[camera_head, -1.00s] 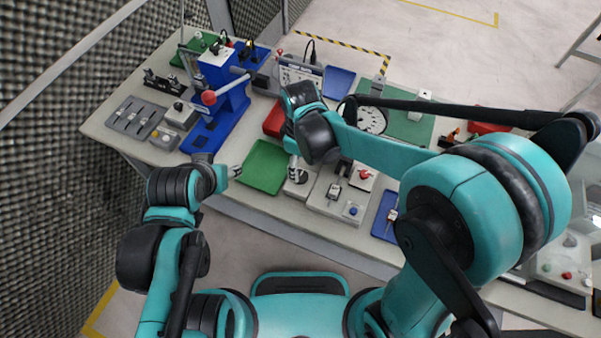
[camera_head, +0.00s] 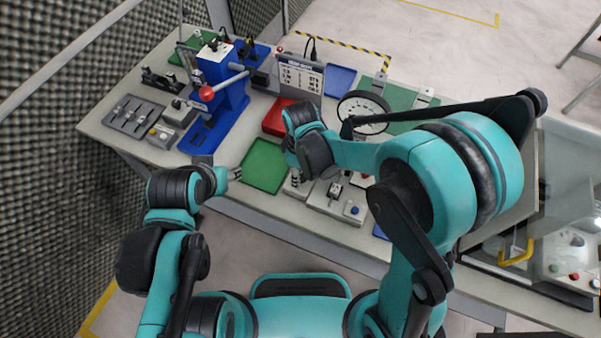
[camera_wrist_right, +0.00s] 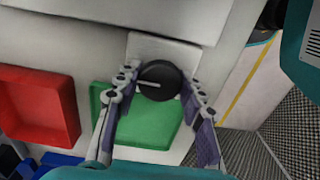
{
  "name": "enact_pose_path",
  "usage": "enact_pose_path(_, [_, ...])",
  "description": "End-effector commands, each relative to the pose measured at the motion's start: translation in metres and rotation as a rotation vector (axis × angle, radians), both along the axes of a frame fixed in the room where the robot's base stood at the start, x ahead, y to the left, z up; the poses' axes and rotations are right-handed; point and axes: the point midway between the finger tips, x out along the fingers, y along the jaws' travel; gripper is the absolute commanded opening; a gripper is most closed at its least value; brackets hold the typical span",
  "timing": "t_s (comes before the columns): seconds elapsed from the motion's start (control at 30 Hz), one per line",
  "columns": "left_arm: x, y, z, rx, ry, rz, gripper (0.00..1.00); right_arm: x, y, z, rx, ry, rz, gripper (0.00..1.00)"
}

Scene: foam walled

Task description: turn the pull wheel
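A black round wheel (camera_wrist_right: 157,81) with a pale bar across its face sits by a pale grey block (camera_wrist_right: 166,50) in the right wrist view; I take it for the pull wheel. My right gripper (camera_wrist_right: 163,80) is open, with one finger on each side of the wheel. I cannot tell whether the fingers touch it. In the head view my right wrist hides most of that spot, and only part of the grey block (camera_head: 298,188) shows. My left gripper (camera_head: 235,173) is at the left edge of the green tray, its finger opening unclear.
A green tray (camera_head: 264,166) and a red tray (camera_head: 279,119) lie beside the block. A blue press with a red-knobbed lever (camera_head: 207,93) stands left. A round dial (camera_head: 362,108) stands behind my right forearm. A glass-walled case with a yellow handle (camera_head: 515,252) is at right.

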Motion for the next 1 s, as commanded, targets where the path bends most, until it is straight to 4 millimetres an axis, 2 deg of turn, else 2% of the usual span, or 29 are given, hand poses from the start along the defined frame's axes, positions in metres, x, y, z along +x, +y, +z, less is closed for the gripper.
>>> enact_pose_path(0.47, [0.0,0.0,-0.002,0.0,0.0,0.0,0.46,0.0,0.0,-0.001,0.0,0.0,-0.077,0.1])
enact_pose_path(1.0, [0.0,0.0,-0.011,0.0,0.0,0.0,0.46,0.0,0.0,-0.001,0.0,0.0,-0.536,0.1])
